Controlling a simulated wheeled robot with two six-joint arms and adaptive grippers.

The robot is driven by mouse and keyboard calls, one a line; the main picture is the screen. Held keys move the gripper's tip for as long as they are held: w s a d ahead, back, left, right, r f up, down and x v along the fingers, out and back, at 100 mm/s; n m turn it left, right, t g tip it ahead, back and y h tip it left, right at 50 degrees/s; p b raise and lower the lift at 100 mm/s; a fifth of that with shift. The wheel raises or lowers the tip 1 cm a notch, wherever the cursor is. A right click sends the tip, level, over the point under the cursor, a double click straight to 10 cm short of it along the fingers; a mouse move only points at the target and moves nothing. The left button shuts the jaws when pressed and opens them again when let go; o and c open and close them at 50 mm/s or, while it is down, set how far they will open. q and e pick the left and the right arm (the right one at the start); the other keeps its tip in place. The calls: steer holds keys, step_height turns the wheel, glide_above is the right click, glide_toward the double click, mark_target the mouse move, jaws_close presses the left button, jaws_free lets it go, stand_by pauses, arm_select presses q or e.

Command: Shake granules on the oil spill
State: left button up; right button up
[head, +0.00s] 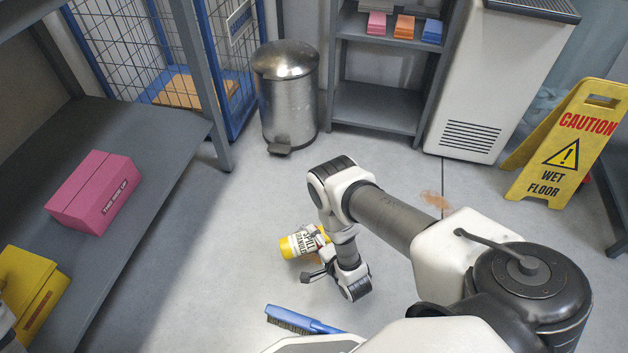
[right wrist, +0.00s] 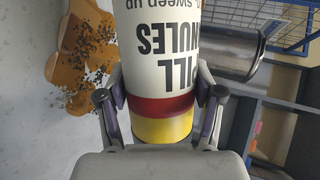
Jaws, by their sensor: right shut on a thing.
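The granule canister (head: 303,243), white with black lettering and yellow and red bands, lies tilted in my right gripper (head: 322,256) above the floor. In the right wrist view the fingers are shut around the canister (right wrist: 160,55) near its yellow end (right wrist: 163,129); its far end is out of frame. The oil spill (right wrist: 85,55) is a brown-orange patch on the floor beside the canister, with dark granules scattered over and around it. In the head view a brown patch (head: 436,199) shows behind my right arm. My left gripper is out of view.
A blue brush (head: 303,320) lies on the floor at the front. A metal bin (head: 287,95) stands at the back, and a yellow wet-floor sign (head: 562,140) at the right. A grey shelf (head: 130,140) with pink and yellow boxes is at the left. Floor left of the canister is clear.

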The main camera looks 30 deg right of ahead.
mark_target(321, 231)
steer(key=r+n+h+p, duration=0.1)
steer(key=d+r+n+g+h+p, duration=0.1)
steer(key=r+p, duration=0.1)
steer(key=shift+s+n, duration=0.15)
steer(key=shift+n, duration=0.15)
steer(key=shift+r+n+h+p, duration=0.3)
steer(key=shift+r+n+p, duration=0.05)
steer(key=shift+n+p, duration=0.05)
steer(key=shift+s+d+r+n+g+h, duration=0.1)
steer(key=shift+d+r+n+g+h, duration=0.25)
steer(key=shift+n, duration=0.25)
steer(key=shift+f, duration=0.1)
